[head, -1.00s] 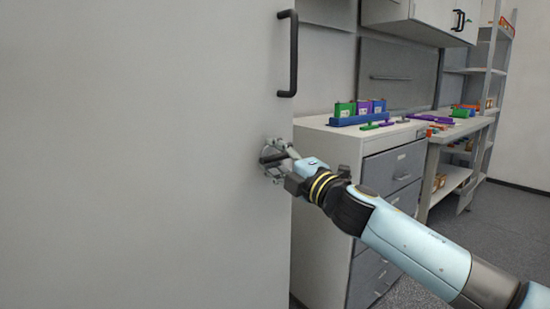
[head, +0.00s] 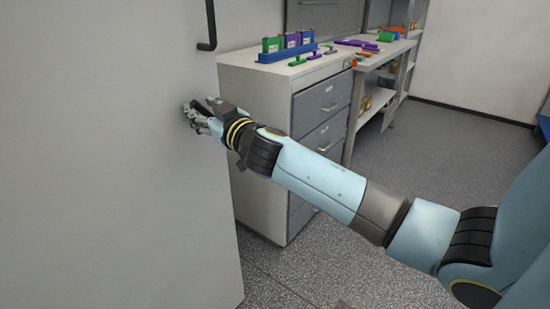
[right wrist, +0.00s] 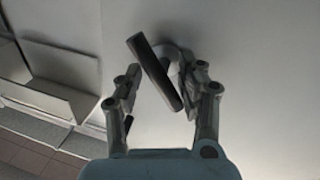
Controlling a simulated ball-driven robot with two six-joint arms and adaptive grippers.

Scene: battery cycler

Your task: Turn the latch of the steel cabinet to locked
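The steel cabinet (head: 100,170) fills the left of the head view as a large pale grey door face. My right gripper (head: 192,115) is at the door, near its right edge and below the black door handle (head: 209,25). In the right wrist view the latch (right wrist: 156,74) is a dark bar on a round mount, tilted with its upper end to the left. My right gripper's fingers (right wrist: 160,82) are apart, one on each side of the bar. The right finger is close to the bar; contact is unclear. My left gripper is not in view.
A grey drawer cabinet (head: 322,98) stands right of the steel cabinet, with a blue holder (head: 287,53) and small coloured parts on top. A workbench (head: 385,57) stands beyond it. The floor (head: 440,150) on the right is open.

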